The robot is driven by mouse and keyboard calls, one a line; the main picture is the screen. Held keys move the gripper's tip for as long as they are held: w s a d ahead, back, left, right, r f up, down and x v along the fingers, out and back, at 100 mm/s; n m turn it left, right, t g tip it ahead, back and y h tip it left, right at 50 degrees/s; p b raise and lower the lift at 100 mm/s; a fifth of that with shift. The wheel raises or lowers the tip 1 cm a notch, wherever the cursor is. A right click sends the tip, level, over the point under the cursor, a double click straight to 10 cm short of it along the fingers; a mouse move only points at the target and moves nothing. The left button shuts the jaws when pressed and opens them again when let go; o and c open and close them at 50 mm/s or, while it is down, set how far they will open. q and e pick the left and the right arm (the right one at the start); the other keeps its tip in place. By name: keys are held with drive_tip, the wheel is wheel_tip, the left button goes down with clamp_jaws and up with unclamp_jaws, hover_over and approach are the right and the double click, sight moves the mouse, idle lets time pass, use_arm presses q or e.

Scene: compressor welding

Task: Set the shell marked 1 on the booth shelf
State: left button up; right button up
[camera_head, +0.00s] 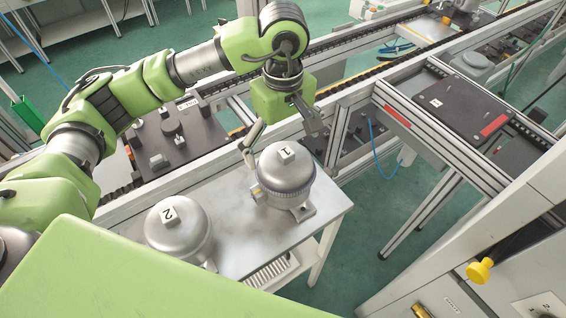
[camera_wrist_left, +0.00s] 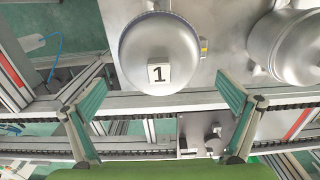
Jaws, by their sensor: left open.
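The shell marked 1 (camera_head: 286,176) is a silver domed housing with a white label on top. It stands upright on the metal table (camera_head: 232,222), near its right end. In the left wrist view shell 1 (camera_wrist_left: 160,45) shows from above at the top middle. My left gripper (camera_head: 282,138) is open and empty, just behind and above shell 1, its fingers pointing down. In the left wrist view the fingers of the left gripper (camera_wrist_left: 163,98) are spread wide, with the shell beyond their tips. My right gripper is not in view. I cannot tell which surface is the booth shelf.
The shell marked 2 (camera_head: 178,230) stands on the same table to the left. A conveyor with a dark fixture plate (camera_head: 180,138) runs behind the table. A frame with a dark plate (camera_head: 440,98) stands at right. A white cabinet with a yellow knob (camera_head: 480,271) is at lower right.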

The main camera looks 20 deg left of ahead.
use_arm(q)
wheel_tip(320, 180, up, 5)
drive_tip(key=shift+r+b, duration=0.2)
drive_tip(key=shift+b, duration=0.4)
drive_tip(key=shift+s+f, duration=0.1)
